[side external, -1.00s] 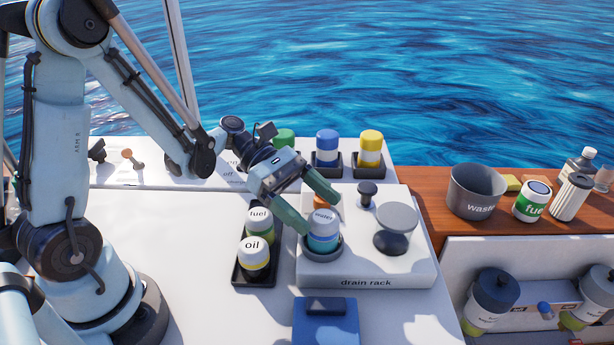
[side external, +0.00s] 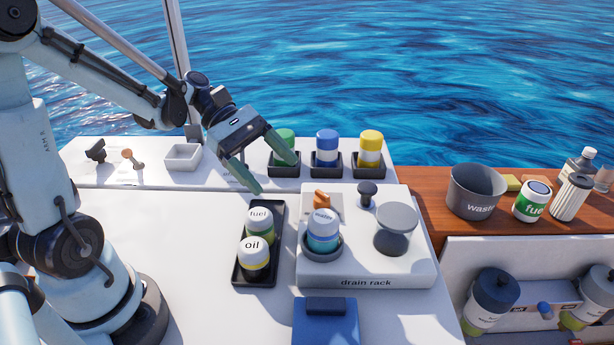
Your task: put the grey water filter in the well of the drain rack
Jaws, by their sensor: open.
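The grey water filter (side external: 323,226), with a grey cap and a blue band, stands upright in the round dark-rimmed well (side external: 334,250) of the drain rack (side external: 413,264). The rack is a white block at the centre of the work surface. My gripper (side external: 277,175) is open and empty. It is up and to the left of the filter, apart from it, above the area in front of the green-capped filter. The bottom of the filter is hidden inside the well.
A black tray (side external: 241,274) left of the rack holds the fuel filter (side external: 261,221) and oil filter (side external: 254,256). Blue (side external: 327,145) and yellow (side external: 370,147) filters stand behind. The rack also carries a grey disc-topped piece (side external: 397,224) and an orange knob (side external: 321,198). A waste bucket (side external: 476,192) is at right.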

